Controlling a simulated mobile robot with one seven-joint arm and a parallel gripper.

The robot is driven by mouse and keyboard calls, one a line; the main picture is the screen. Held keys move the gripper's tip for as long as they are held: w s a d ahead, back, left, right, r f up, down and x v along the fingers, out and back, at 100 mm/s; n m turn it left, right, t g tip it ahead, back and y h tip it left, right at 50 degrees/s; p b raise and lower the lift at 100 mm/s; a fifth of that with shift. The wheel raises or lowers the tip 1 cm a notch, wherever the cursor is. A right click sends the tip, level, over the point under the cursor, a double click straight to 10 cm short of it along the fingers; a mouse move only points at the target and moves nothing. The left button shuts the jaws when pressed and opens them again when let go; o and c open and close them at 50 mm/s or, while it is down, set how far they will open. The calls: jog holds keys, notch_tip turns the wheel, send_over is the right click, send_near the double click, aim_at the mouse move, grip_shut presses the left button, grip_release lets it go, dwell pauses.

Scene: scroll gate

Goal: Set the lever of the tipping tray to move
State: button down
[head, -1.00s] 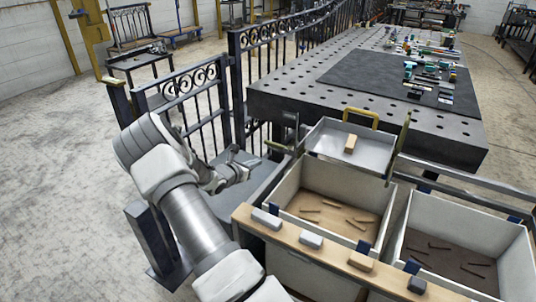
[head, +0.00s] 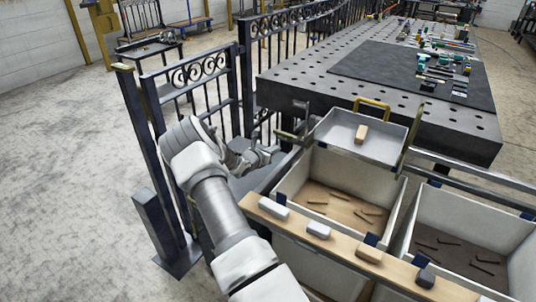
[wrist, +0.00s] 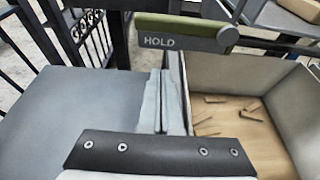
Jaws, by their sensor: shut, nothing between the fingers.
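The tipping tray (head: 336,131) is a shallow grey tray above the left bin, with a yellow handle and a wooden block in it. A lever with a green upper face (wrist: 185,24) crosses the top of the wrist view. In the head view my gripper (head: 268,153) is left of the tray; contact with the lever cannot be told.
The left bin (wrist: 290,115) holds several small sticks, and another bin (head: 470,216) stands to its right. A wooden rail (head: 340,238) with several blocks runs along the front. An iron gate (head: 205,85) stands behind my arm. A perforated table (head: 300,85) lies beyond the tray.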

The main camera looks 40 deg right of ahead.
aim_at(285, 135)
jog(key=shift+w+d+r, duration=0.15)
jog(key=shift+d+r, duration=0.35)
jog(key=shift+r, duration=0.35)
jog(key=shift+w+d+r, duration=0.15)
jog(key=shift+d+r, duration=0.35)
jog(key=shift+r, duration=0.3)
